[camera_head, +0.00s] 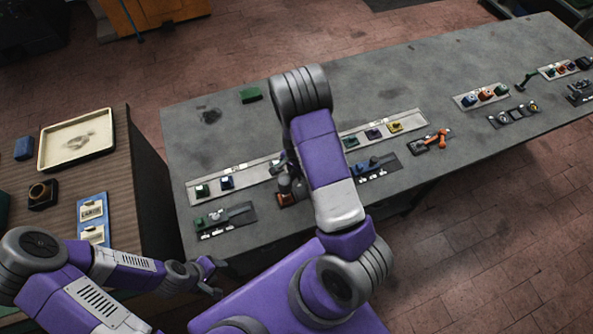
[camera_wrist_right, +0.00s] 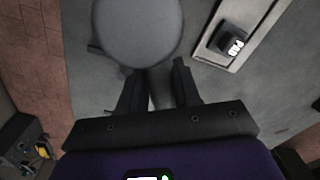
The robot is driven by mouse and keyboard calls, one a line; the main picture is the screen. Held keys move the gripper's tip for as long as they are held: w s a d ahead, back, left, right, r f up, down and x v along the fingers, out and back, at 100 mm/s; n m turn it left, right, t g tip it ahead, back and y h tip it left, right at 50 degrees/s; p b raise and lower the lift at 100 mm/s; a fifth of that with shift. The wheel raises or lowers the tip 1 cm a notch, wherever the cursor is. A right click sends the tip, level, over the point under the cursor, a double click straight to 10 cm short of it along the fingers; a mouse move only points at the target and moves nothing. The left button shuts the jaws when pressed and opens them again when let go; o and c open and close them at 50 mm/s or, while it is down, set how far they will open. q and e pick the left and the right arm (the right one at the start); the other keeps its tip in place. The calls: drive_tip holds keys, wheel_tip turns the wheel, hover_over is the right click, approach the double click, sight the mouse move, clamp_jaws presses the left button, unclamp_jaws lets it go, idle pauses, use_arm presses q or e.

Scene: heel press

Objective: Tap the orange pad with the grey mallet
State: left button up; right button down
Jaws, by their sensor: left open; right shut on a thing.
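The grey mallet (camera_wrist_right: 138,30) shows in the right wrist view as a large round grey head. My right gripper (camera_wrist_right: 158,85) is shut on its handle, which is mostly hidden under the head. In the head view my purple right arm hides most of this gripper and the mallet. An orange pad (camera_head: 486,95) sits in a short pale panel at the right of the grey table. The middle of a longer strip is hidden behind my arm, so I cannot tell whether another orange pad is there. My left gripper (camera_head: 213,276) is open and empty, low at the left.
The long pale strip (camera_head: 262,170) carries several coloured pads on the grey table (camera_head: 400,75). A dark pad in a pale panel (camera_wrist_right: 213,57) is right of the mallet head. An orange lever (camera_head: 438,138) stands nearby. A side cabinet holds a cream tray (camera_head: 48,157).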

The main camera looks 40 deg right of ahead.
wheel_tip(320, 180, down, 5)
drive_tip(key=b, duration=0.3)
drive_tip(key=shift+r, duration=0.2)
wheel_tip(320, 180, up, 6)
drive_tip(key=p, duration=0.4)
drive_tip(key=shift+f, duration=0.35)
drive_tip(key=shift+f, duration=0.15)
idle(0.6)
drive_tip(key=shift+f, duration=0.1)
wheel_tip(320, 180, down, 5)
drive_tip(key=b, duration=0.4)
drive_tip(key=shift+r, duration=0.45)
wheel_tip(320, 180, up, 4)
drive_tip(key=p, duration=0.4)
drive_tip(key=shift+r, duration=0.1)
